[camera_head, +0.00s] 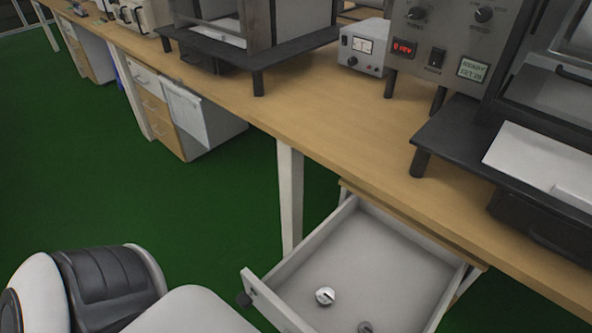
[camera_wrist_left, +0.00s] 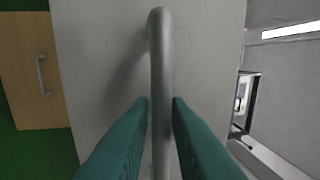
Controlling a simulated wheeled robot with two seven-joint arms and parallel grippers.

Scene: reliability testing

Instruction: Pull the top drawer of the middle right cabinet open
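The top drawer (camera_head: 390,235) of the cabinet under the bench is pulled well out at the lower right of the head view, its pale grey inside exposed. Its pale front panel fills the middle of the left wrist view (camera_wrist_left: 100,60). A grey bar handle (camera_wrist_left: 160,55) stands on that front. My left gripper (camera_wrist_left: 160,105) has its teal fingers on either side of the handle, closed against it. The left gripper is hidden in the head view, where only my white and black arm parts show. My right gripper is in neither view.
Two small round metallic things, one at the front (camera_head: 325,295), lie in the drawer. A wooden lower drawer (camera_wrist_left: 35,70) with its own handle sits farther back. The wooden bench (camera_head: 300,110) carries instruments; a white bench leg (camera_head: 290,200) stands left of the drawer. Green floor is open left.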

